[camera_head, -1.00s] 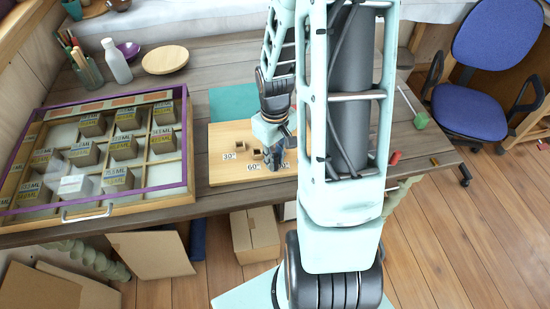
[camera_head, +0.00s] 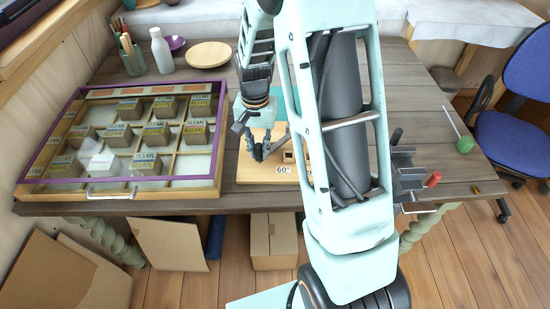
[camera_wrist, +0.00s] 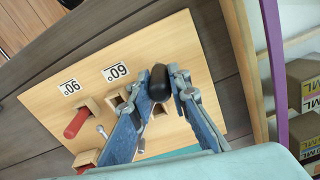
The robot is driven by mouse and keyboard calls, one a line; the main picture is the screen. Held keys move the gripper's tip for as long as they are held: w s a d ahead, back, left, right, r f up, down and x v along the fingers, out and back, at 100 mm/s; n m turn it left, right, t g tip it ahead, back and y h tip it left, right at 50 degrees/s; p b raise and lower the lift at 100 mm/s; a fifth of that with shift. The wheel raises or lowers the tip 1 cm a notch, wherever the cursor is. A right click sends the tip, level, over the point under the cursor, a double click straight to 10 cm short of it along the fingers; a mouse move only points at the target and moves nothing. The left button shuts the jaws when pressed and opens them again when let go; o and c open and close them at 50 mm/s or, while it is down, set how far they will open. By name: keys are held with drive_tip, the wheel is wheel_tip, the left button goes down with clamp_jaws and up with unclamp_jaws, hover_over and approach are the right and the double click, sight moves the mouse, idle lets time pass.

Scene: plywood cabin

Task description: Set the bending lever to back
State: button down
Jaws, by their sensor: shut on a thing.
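In the wrist view my gripper (camera_wrist: 168,82) is shut on a black rounded handle (camera_wrist: 158,84); I cannot tell for certain that it is the bending lever. The handle is over a light wooden board (camera_wrist: 60,40), with its lower end hidden by the fingers. The board bears "60°" (camera_wrist: 115,72) and "90°" (camera_wrist: 70,87) labels, small square wooden sockets (camera_wrist: 85,107) and a red-handled piece (camera_wrist: 77,122). In the head view my gripper (camera_head: 262,152) is low over the left part of the board (camera_head: 250,172), left of the 60° label.
A purple-edged compartment tray (camera_head: 195,183) with labelled blocks stands left of the board. A grey metal fixture (camera_head: 405,175) with a dark knob (camera_head: 396,137) is at the table's right, partly behind my arm. A green-headed tool (camera_head: 465,144) lies farther right.

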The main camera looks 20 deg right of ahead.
drive_tip(key=w+m, duration=0.1)
drive_tip(key=w, duration=0.1)
drive_tip(key=w+a+m, duration=0.1)
drive_tip(key=w, duration=0.1)
drive_tip(key=w+a+m, duration=0.1)
drive_tip(key=w, duration=0.1)
drive_tip(key=shift+w+a+m, duration=0.1)
drive_tip(key=shift+m, duration=0.3)
drive_tip(key=w+m, duration=0.2)
drive_tip(key=w, duration=0.1)
drive_tip(key=w+m+p, duration=0.1)
drive_tip(key=w+m, duration=0.1)
drive_tip(key=w, duration=0.2)
drive_tip(key=shift+w, duration=0.2)
drive_tip(key=shift+w+d+m+p, duration=0.15)
drive_tip(key=shift+w+d+m, duration=0.1)
drive_tip(key=shift+w+m, duration=0.25)
drive_tip(key=shift+w+d+m+p, duration=0.15)
drive_tip(key=shift+w+d+m, duration=0.05)
drive_tip(key=shift+w+m, duration=0.25)
drive_tip(key=c, duration=1.8)
unclamp_jaws()
wheel_tip(320, 180, up, 12)
drive_tip(key=shift+r, duration=0.1)
